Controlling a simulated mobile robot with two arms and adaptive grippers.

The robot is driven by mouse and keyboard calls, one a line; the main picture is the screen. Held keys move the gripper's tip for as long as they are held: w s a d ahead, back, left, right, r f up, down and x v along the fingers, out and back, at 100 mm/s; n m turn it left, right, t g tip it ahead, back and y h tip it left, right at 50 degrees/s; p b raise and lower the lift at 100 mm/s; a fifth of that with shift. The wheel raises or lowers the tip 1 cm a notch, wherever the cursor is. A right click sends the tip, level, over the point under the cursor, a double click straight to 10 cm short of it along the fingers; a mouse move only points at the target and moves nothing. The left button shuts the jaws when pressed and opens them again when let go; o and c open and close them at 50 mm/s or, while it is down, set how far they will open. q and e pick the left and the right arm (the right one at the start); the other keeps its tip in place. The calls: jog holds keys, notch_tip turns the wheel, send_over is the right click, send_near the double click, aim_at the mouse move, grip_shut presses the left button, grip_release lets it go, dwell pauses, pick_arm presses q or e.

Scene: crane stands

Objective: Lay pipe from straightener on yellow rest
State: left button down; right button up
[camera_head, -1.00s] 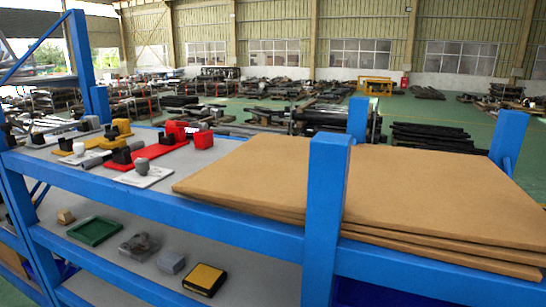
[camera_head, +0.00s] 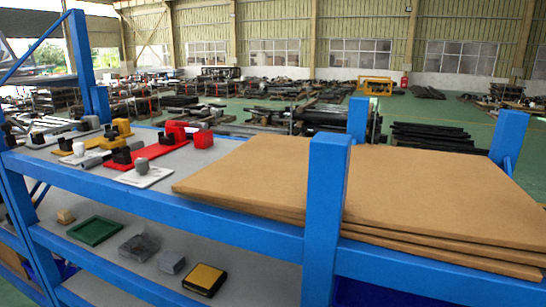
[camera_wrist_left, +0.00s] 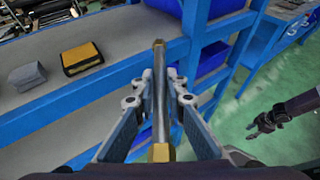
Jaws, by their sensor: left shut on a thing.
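My left gripper (camera_wrist_left: 157,108) is shut on a thin grey pipe (camera_wrist_left: 159,90) with brass-coloured ends, seen in the left wrist view. The pipe is held out in front of the blue rack, clear of the shelves. In the head view, a yellow stand (camera_head: 115,131) with black parts is on the upper shelf, towards the left; I take it as the yellow rest. Which fixture is the straightener, I cannot tell. My right gripper (camera_wrist_left: 265,122) shows small and dark at the right of the left wrist view, over the floor; its jaws are unclear. Neither gripper shows in the head view.
Red fixtures (camera_head: 130,160) and a white plate (camera_head: 146,177) stand beside the yellow stand. Brown boards (camera_head: 390,195) cover the upper shelf's right part. A blue post (camera_head: 326,200) rises in front. The lower shelf holds a green tray (camera_head: 95,244) and a yellow-black box (camera_head: 204,279).

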notch_tip(320, 180, down, 5)
jog(key=b, duration=0.5)
jog(key=shift+d, duration=0.15)
